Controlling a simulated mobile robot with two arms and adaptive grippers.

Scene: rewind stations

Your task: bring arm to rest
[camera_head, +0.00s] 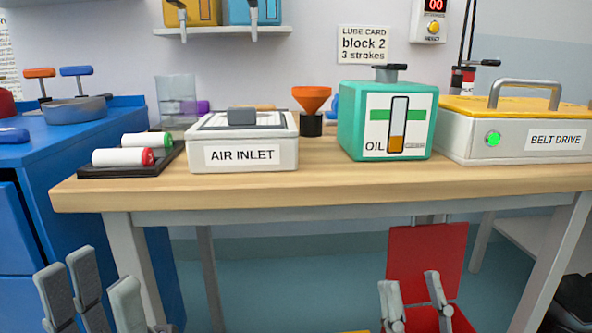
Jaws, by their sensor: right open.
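My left gripper (98,285) is at the bottom left, low in front of the blue cabinet. Its grey fingers point up and stand apart, with nothing between them. My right gripper (413,288) is at the bottom, right of the middle, below the table edge and in front of a red open box. Its fingers are spread and empty. Both wrists and most of both arms are out of the picture.
The wooden workbench (330,182) spans the view above both grippers. On it are an air inlet box (243,156), a green oil tank (387,120), a belt drive box (555,143) and a dark tray (115,171) with two rolls. A blue cabinet (85,185) stands left, a red box (425,265) below.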

